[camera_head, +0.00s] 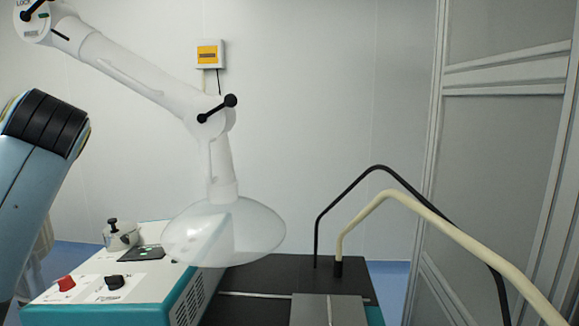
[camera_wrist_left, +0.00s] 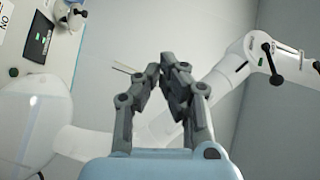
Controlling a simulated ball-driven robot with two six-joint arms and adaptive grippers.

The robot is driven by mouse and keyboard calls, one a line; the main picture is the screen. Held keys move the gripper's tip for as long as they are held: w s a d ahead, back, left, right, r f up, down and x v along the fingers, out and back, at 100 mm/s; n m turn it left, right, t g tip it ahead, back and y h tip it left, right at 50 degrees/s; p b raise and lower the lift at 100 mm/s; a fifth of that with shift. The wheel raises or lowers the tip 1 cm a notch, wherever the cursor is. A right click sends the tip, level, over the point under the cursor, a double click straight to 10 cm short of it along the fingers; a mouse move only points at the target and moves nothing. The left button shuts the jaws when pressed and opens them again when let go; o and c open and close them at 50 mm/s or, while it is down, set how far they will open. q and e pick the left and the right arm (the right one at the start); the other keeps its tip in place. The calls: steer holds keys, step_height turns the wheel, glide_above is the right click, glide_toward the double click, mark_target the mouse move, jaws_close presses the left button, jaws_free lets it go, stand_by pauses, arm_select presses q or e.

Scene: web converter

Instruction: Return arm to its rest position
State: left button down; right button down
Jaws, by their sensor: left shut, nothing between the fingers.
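My left arm (camera_head: 35,150) comes in at the left edge of the head view, a pale blue link with a black ribbed joint. Its gripper is outside that view. In the left wrist view my left gripper (camera_wrist_left: 167,72) is shut, its grey fingertips together with nothing between them. A white wall and a white jointed extraction arm (camera_wrist_left: 235,65) show behind the fingers. My right gripper is in neither view.
The white extraction arm (camera_head: 150,80) with its clear hood (camera_head: 224,232) hangs over a white and teal machine (camera_head: 120,278) with red and black knobs. A black and a cream hose (camera_head: 400,195) arch at the right. A grey framed partition (camera_head: 500,130) stands at far right.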

arm_select(q)
steer(key=s+d+f+n+g+h, duration=0.2)
steer(key=s+d+f+h, duration=0.1)
steer(key=s+f, duration=0.65)
steer(key=s+d+f+n+g+h, duration=0.1)
steer(key=s+d+f+g+h, duration=0.15)
steer(key=s+f, duration=0.75)
steer(key=s+d+f+n+g+h, duration=0.1)
steer(key=s+d+f+g+h, duration=0.1)
steer(key=s+d+f, duration=0.35)
steer(key=s+d+f+n+g+h, duration=0.25)
steer(key=s+f, duration=0.35)
steer(key=s, duration=0.4)
steer(key=s+a+f+g+b, duration=0.2)
steer(key=f+b, duration=0.6)
steer(key=f, duration=2.5)
steer(key=s+a+f+b, duration=0.1)
steer(key=s+f+b, duration=0.2)
steer(key=s+f, duration=0.6)
steer(key=s+a+f+b, duration=0.1)
steer(key=s+f+b, duration=0.2)
steer(key=s+f, duration=0.6)
step_height(320, 180, down, 5)
steer(key=shift+s+a+f, duration=0.1)
steer(key=shift+s+a, duration=0.05)
steer(key=shift+s, duration=0.1)
